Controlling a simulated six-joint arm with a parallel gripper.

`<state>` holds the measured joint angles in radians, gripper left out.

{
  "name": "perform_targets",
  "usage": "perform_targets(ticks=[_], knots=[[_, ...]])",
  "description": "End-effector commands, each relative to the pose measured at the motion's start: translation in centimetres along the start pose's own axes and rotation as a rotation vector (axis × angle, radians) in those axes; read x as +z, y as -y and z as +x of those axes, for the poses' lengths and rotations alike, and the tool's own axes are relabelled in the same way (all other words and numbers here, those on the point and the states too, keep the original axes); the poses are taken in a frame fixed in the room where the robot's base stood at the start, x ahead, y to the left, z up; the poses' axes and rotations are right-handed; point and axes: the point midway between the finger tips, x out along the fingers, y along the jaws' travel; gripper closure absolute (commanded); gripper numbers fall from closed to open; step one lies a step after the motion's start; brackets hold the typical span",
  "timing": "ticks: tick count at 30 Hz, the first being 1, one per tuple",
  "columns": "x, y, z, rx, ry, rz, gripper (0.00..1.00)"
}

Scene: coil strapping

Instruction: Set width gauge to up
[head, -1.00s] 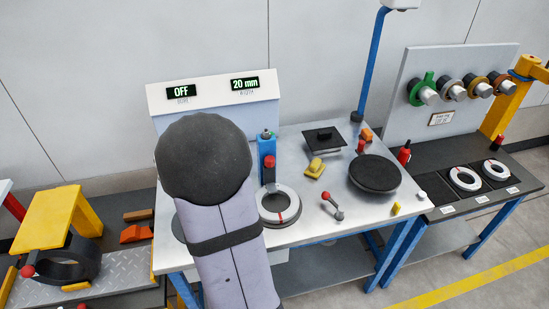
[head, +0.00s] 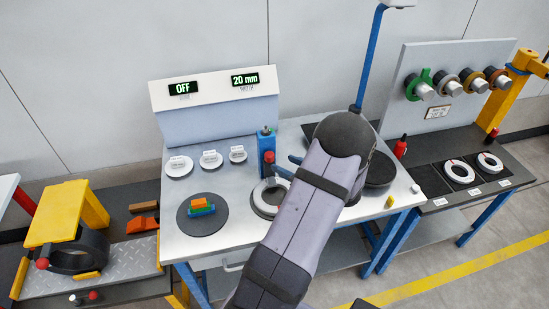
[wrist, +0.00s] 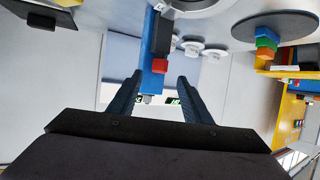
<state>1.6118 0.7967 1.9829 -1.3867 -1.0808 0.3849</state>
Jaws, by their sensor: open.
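A blue upright post (head: 266,143) with a red block (head: 268,157) on its front stands behind a ring on the metal table; I take it for the width gauge. The sign panel behind it reads "20 mm" over WIDTH (head: 245,79). In the wrist view the post (wrist: 155,45) carries a dark block (wrist: 162,34) above the red one (wrist: 160,66). My gripper (head: 288,166) is open and empty, just right of the post in the head view, partly behind my arm. In the wrist view my gripper (wrist: 160,78) has its fingers on either side of the post's end; contact cannot be told.
Beside the post lies a white-and-dark ring (head: 266,207). Several white discs (head: 179,166) and a dark round plate (head: 190,227) with stacked coloured blocks are to the left. A dark round pad (head: 381,169) is partly hidden behind my arm.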

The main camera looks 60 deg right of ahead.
Motion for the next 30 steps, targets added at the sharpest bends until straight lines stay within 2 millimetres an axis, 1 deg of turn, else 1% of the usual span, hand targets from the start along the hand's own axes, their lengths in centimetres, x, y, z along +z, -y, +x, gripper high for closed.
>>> perform_targets(ticks=[4,8,21,25,30], knots=[[0.1,0.0,0.0,-0.001,-0.001,0.003,0.55],[0.0,0.0,0.7,-0.003,-0.001,0.003,0.55],[-0.1,0.1,5.9,-0.003,0.000,0.001,0.55],[0.0,0.0,6.9,-0.001,0.000,0.002,0.55],[0.0,0.0,7.3,0.000,0.000,0.001,0.55]])
